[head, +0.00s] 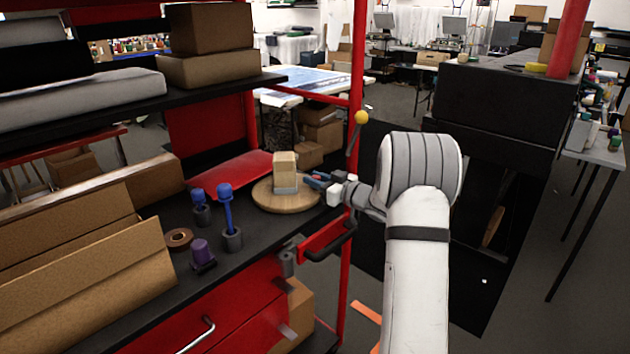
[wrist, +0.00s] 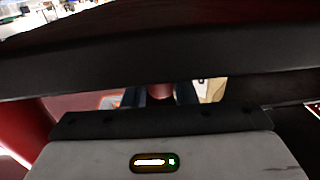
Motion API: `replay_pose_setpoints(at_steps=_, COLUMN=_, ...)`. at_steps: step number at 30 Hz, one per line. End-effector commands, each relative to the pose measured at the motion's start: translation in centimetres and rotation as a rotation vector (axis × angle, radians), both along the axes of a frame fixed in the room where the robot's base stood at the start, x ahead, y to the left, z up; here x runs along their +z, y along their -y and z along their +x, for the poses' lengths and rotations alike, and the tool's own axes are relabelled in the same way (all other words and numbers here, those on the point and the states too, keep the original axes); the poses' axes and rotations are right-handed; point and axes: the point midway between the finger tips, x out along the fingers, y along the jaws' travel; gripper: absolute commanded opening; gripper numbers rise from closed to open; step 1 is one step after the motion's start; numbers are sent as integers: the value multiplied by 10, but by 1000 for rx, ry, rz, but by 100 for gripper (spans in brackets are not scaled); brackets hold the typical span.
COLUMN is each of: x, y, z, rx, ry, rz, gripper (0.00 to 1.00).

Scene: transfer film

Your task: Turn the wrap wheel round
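The wrap wheel, which I take to be the round wooden turntable (head: 264,199), lies flat on the black bench top near its right edge. A pale wooden block with a grey lower band (head: 285,172) stands upright on it. My gripper (head: 311,181) reaches in from the right, its blue fingers at the wheel's right side, close to the block. I cannot tell whether they touch either. In the wrist view the dark fingers (wrist: 160,93) stand apart with something reddish between them, but a dark bar hides most of the view. Whether they grip anything is unclear.
Left of the wheel stand blue-topped holders (head: 229,215), a purple piece (head: 202,253) and a brown tape roll (head: 179,238). Cardboard (head: 80,255) fills the bench's left.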

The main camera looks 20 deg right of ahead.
Motion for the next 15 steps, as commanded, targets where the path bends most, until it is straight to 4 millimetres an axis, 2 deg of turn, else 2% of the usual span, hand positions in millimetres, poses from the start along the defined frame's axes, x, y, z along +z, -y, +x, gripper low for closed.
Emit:
replay_pose_setpoints(at_steps=1, x=1, y=1, z=0, rx=-1, ry=1, rz=0, gripper=29)
replay_pose_setpoints(at_steps=6, x=0, y=0, z=0, rx=1, ry=0, rz=0, gripper=43)
replay_pose_setpoints(at_steps=15, x=-1, y=1, z=-3, rx=2, ry=-2, rz=0, gripper=43)
